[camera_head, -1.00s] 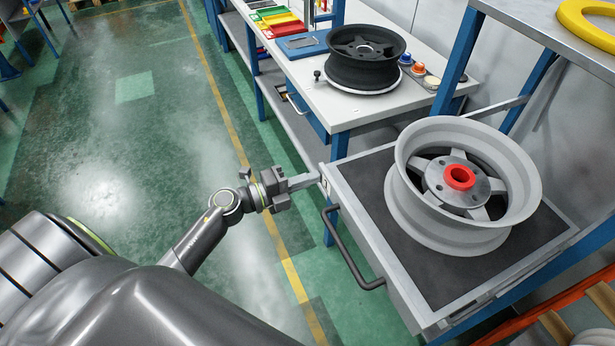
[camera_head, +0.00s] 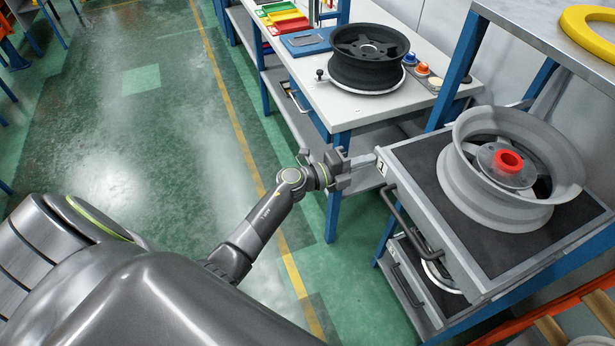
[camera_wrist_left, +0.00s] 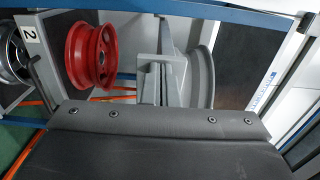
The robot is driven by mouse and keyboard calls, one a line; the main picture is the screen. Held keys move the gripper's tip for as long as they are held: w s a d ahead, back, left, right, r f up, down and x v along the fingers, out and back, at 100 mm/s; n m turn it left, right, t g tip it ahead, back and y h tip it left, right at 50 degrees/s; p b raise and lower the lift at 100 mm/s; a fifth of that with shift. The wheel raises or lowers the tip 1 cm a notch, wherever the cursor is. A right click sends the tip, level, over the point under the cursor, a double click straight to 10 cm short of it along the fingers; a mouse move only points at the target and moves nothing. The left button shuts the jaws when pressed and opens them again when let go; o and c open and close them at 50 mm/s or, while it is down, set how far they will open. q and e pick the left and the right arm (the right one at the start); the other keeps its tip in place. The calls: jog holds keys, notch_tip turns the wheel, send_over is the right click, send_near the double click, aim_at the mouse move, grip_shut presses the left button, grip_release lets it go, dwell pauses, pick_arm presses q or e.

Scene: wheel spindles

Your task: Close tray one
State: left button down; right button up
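Tray one (camera_head: 403,180) is a grey drawer with a dark mat, a black front handle and a "1" label at its front left corner. It sticks partly out of the rack. A pale grey wheel (camera_head: 470,185) with a red hub piece (camera_head: 509,161) lies on it. My left gripper (camera_head: 372,160) has its fingers together as one bar, with the tips at the tray's labelled front corner. In the left wrist view the fingers (camera_wrist_left: 160,75) also look shut, with nothing visible between them. I cannot tell if they touch the tray. My right gripper is not in view.
A lower tray (camera_head: 405,290) with a wheel sits beneath. In the left wrist view, a red wheel (camera_wrist_left: 90,55) shows near a "2" label. A workbench (camera_head: 350,108) with a black wheel (camera_head: 366,60) stands behind. The green floor (camera_head: 150,150) at left is clear.

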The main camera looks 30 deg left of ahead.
pick_arm(q)
jog(key=b, duration=0.2)
send_near(430, 139)
jog(key=shift+w+f, duration=0.75)
jog(key=shift+f, duration=0.25)
jog(key=b+x, duration=0.5)
jog(key=x, duration=0.4)
jog(key=shift+w+d, duration=0.2)
jog(key=shift+w, duration=0.1)
jog(key=shift+r, duration=0.3)
